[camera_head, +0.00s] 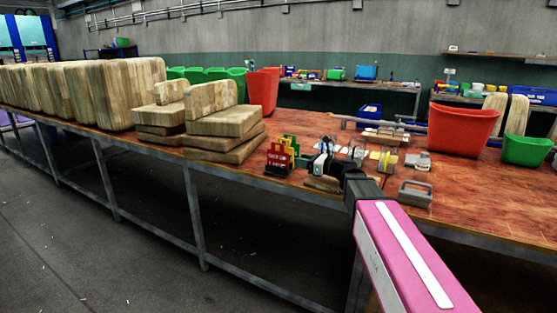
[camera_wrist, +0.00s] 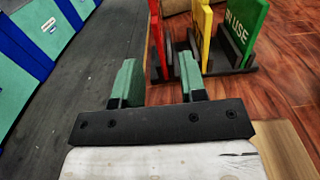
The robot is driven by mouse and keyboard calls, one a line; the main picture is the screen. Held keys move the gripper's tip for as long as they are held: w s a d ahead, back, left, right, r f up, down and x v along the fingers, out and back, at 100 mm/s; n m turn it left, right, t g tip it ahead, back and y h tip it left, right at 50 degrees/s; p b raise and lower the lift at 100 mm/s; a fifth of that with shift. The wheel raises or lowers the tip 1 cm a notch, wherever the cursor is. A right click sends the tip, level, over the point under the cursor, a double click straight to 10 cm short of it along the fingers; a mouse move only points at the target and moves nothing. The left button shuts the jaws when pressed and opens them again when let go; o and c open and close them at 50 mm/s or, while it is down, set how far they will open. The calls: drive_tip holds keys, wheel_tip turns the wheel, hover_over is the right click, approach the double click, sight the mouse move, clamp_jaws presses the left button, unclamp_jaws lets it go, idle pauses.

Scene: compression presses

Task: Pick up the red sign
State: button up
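The red sign (camera_head: 277,159) stands upright at the front edge of the table, with the yellow and green signs behind it. In the wrist view the red sign (camera_wrist: 156,38) is seen almost edge-on, ahead of my gripper (camera_wrist: 158,80) and roughly in line with the gap between its fingers. The yellow sign (camera_wrist: 203,28) and green sign (camera_wrist: 243,28) stand to its right in dark stands. My gripper (camera_head: 322,163) is open and empty, with its two green-padded fingers apart. It is just to the right of the signs in the head view.
A wooden block (camera_wrist: 284,150) lies beneath my gripper on the table (camera_head: 390,216). Stacked wooden boards (camera_head: 225,133) stand left of the signs. Small tools and a grey handled piece (camera_head: 415,193) lie to the right. A red bin (camera_head: 463,125) and green bin (camera_head: 526,150) stand farther right.

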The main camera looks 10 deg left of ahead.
sight(281, 157)
drive_tip(key=x, duration=1)
drive_tip(key=shift+s, duration=0.1)
clamp_jaws()
